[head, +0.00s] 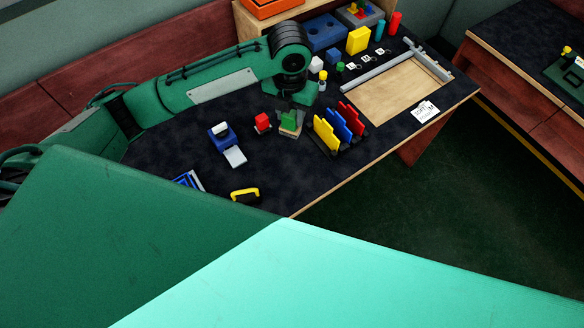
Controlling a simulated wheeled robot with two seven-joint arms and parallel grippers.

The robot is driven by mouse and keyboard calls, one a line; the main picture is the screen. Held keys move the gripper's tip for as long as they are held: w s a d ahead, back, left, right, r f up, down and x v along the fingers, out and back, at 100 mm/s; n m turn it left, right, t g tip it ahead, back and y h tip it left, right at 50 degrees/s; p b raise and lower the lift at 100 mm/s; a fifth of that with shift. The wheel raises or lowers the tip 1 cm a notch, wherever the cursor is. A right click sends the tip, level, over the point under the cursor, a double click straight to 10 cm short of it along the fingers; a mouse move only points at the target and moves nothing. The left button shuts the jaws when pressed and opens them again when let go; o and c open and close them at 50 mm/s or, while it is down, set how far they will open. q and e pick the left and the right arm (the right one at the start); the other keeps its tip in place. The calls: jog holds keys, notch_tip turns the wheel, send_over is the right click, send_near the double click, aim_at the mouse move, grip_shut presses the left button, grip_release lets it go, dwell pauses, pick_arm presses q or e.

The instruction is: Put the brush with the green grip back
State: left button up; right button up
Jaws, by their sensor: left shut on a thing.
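The brush with the green grip (289,123) is near the middle of the dark-topped table, with its green grip up and a pale part below. My left gripper (292,107) comes down from above, at the end of the green arm, and is shut on the brush's grip. The fingertips are small and partly merge with the dark table. I cannot tell whether the brush touches the table. My right gripper is not in view.
A small red item (262,123) stands just left of the brush. A rack with yellow, blue and red plates (340,128) is close on the right. A blue-and-white item (225,140) and a yellow handle (245,194) lie nearer. A wooden tray (400,93) is farther right.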

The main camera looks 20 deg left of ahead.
pick_arm(q)
jog(key=shift+w+d+f+m, duration=0.1)
jog(key=shift+d+m, duration=0.05)
jog(key=shift+m, duration=0.65)
jog(key=shift+f, duration=0.2)
notch_tip(320, 180, down, 19)
jog(key=p, duration=0.3)
jog(key=shift+r+p, duration=0.2)
jog(key=shift+p, duration=0.15)
jog(key=shift+f+m, duration=0.3)
jog(key=shift+f, duration=0.25)
jog(key=shift+f, duration=0.2)
jog(key=o, duration=1)
jog(key=shift+o, duration=0.2)
